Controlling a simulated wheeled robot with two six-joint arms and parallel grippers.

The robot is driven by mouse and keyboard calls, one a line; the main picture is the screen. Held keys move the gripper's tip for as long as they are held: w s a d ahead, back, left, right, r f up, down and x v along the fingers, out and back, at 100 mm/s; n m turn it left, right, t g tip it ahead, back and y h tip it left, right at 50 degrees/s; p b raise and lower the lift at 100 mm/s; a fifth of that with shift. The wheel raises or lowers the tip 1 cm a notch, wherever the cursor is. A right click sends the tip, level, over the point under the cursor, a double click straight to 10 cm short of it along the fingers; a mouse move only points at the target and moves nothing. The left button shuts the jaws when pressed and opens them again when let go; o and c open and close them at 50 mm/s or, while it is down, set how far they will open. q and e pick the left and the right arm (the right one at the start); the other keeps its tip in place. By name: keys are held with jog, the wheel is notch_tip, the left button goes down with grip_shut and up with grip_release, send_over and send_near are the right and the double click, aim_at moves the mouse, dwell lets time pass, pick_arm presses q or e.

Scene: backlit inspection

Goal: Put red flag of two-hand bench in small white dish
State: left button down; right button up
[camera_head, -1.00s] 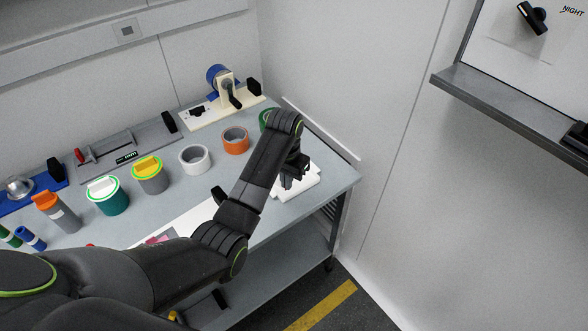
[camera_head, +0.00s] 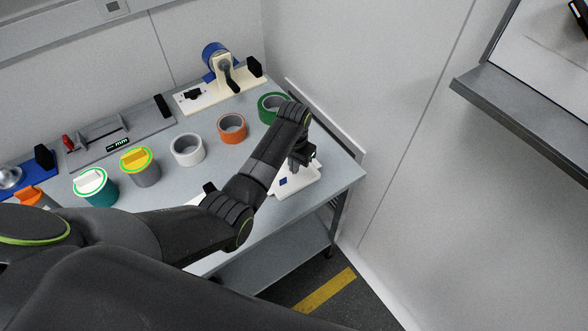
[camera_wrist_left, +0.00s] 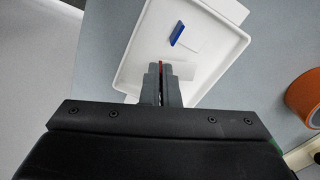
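The small white dish (camera_head: 313,179) stands at the right end of the bench. It fills the upper middle of the left wrist view (camera_wrist_left: 215,62). A small blue flag (camera_wrist_left: 177,34) with a pale stem lies in it and also shows in the head view (camera_head: 283,181). My left gripper (camera_head: 301,160) is over the dish, pointing down. In the left wrist view its fingers (camera_wrist_left: 160,80) are nearly together, with a thin strip of the red flag (camera_wrist_left: 160,66) between them. Most of the red flag is hidden by the fingers. My right gripper is out of view.
Green (camera_head: 273,106), orange (camera_head: 232,129) and white (camera_head: 188,150) tape rolls stand behind the dish. Yellow-topped (camera_head: 139,160) and white-topped (camera_head: 93,183) cans stand to the left. A wall shelf (camera_head: 520,110) juts out at the right.

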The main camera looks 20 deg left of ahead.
pick_arm(q)
jog(key=shift+f, duration=1.5)
jog(key=c, duration=2.1)
grip_release()
jog(key=shift+f, duration=0.15)
jog(key=o, duration=0.4)
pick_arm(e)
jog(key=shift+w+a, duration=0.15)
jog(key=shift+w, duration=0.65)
pick_arm(q)
jog(key=shift+r, duration=0.3)
notch_tip(320, 180, up, 11)
jog(key=shift+w+f, duration=0.1)
jog(key=shift+r, duration=0.5)
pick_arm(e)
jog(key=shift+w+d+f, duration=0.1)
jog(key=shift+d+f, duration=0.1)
